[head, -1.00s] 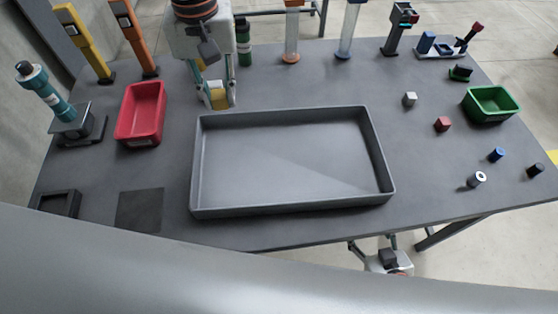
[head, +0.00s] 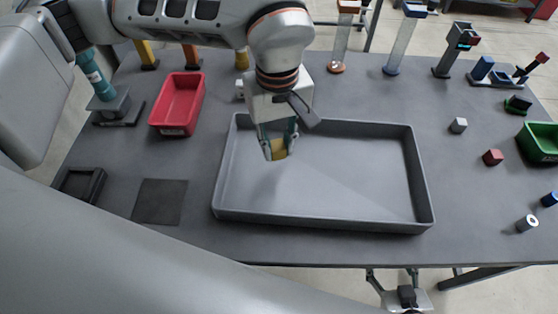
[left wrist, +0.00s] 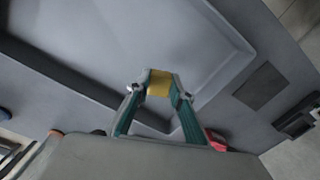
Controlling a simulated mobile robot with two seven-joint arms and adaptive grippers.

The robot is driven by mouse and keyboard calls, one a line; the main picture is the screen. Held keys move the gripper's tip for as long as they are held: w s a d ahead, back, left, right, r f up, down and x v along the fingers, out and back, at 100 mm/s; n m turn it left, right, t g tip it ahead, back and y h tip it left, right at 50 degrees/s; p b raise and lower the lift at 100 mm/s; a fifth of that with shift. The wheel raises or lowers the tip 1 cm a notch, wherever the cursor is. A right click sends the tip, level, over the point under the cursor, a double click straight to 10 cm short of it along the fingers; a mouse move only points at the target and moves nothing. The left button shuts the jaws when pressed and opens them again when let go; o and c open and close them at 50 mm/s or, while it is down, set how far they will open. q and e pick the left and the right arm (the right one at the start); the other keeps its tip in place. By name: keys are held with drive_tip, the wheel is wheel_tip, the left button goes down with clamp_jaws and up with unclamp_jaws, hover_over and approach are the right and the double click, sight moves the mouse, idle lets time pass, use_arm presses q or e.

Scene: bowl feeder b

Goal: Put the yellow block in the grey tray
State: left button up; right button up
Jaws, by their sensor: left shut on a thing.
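The yellow block (head: 278,151) is held between the fingertips of my left gripper (head: 280,148), which is shut on it. In the head view they appear over the back left part of the grey tray (head: 345,185), with the block seemingly above the tray's floor. The left wrist view also shows the yellow block (left wrist: 159,83) between the two fingers, with the tray (left wrist: 150,35) beyond it. The tray is wide, shallow and looks empty. My right gripper (head: 393,277) is below the table's front edge, its fingers apart and nothing visible between them.
A red bin (head: 177,104) stands left of the tray, a green bin (head: 541,142) at the far right. A grey cube (head: 458,125) and a red cube (head: 493,157) lie right of the tray. A dark square mat (head: 160,200) lies at front left. Several upright stands line the back.

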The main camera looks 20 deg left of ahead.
sight(278, 172)
use_arm(q)
drive_tip(key=shift+f, duration=3.15)
drive_tip(key=shift+f, duration=0.1)
drive_tip(key=o, duration=1)
drive_tip(key=shift+b, duration=0.3)
wheel_tip(278, 172, up, 12)
drive_tip(key=shift+r+p, duration=0.15)
drive_tip(key=shift+p, duration=0.4)
drive_tip(key=shift+s, duration=0.1)
